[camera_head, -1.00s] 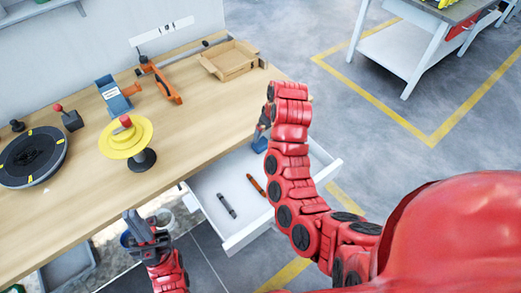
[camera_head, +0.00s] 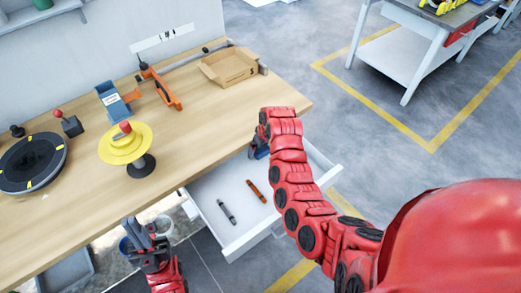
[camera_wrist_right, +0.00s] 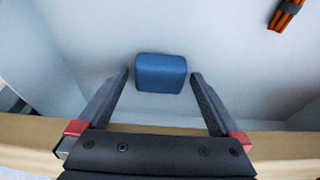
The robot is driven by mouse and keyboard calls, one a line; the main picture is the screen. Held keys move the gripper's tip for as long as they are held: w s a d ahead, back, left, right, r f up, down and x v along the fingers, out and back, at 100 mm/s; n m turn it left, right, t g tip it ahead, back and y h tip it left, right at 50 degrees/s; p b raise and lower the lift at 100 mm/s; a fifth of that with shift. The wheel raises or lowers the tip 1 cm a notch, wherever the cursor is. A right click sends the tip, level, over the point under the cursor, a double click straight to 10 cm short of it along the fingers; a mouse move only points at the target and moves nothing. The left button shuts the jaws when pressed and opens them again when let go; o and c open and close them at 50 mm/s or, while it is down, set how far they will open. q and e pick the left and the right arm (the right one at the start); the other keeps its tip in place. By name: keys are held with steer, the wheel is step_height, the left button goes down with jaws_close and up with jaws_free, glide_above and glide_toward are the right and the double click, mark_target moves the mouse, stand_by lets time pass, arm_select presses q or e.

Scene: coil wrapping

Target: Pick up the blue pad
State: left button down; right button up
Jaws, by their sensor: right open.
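The blue pad (camera_wrist_right: 160,73) lies on the pale drawer floor in the right wrist view, a small rounded block. My right gripper (camera_wrist_right: 160,76) is open, with a fingertip on either side of the pad and a gap at each side. In the head view the right gripper (camera_head: 259,143) reaches down at the back of the open drawer, mostly hidden by my arm. A bit of blue (camera_head: 261,153) shows beside it. My left gripper (camera_head: 146,238) hangs empty in front of the table edge; its jaw opening is unclear.
The white drawer (camera_head: 238,243) also holds a dark grey marker-like item (camera_head: 226,211) and an orange one (camera_head: 257,191). The wooden tabletop (camera_head: 200,130) above carries a yellow stacked stand (camera_head: 120,150), a black turntable (camera_head: 30,163) and a cardboard tray (camera_head: 230,68).

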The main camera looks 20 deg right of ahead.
steer(key=c, duration=1.3)
steer(key=shift+o, duration=0.2)
steer(key=shift+r, duration=0.1)
steer(key=shift+s+d+r+b, duration=0.25)
steer(key=shift+s+r+b, duration=0.1)
steer(key=shift+s+r, duration=0.25)
steer(key=s+r, duration=0.1)
steer(key=s+d+r, duration=0.1)
steer(key=s, duration=0.1)
steer(key=s+r, duration=0.1)
steer(key=s, duration=0.1)
steer(key=shift+d, duration=0.35)
steer(key=r+p, duration=0.1)
steer(key=s+r+p, duration=0.1)
steer(key=p, duration=0.1)
steer(key=shift+s+d, duration=0.25)
steer(key=shift+d, duration=0.05)
steer(key=s+d+r+p, duration=0.1)
steer(key=s+d+p, duration=0.1)
steer(key=s, duration=0.3)
steer(key=shift+s+r+p, duration=0.25)
steer(key=shift+r+p, duration=0.1)
steer(key=shift+p, duration=0.55)
